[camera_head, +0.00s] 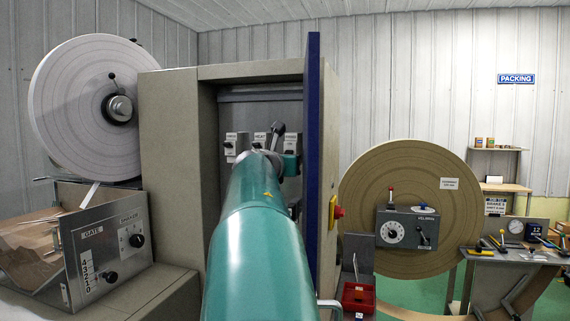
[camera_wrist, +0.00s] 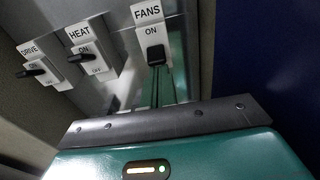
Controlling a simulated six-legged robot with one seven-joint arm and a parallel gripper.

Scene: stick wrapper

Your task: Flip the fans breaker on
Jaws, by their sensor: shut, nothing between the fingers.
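The fans breaker (camera_wrist: 156,55) is on the grey panel in the wrist view, under the FANS label (camera_wrist: 147,12). Its black handle sits just below the ON mark; its OFF mark is not visible. My gripper (camera_wrist: 165,100) is shut and empty, close in front of this breaker. I cannot tell whether its tips touch the handle. In the head view my gripper (camera_head: 289,165) is inside the cabinet at the FANS label (camera_head: 291,138), and my arm hides most of that breaker.
The heat breaker (camera_wrist: 82,57) and drive breaker (camera_wrist: 32,72) stand to the left. The open blue door (camera_head: 313,150) is close on the right, and the cabinet's left wall (camera_head: 172,155) bounds the other side. A red button (camera_head: 338,212) sits beyond the door.

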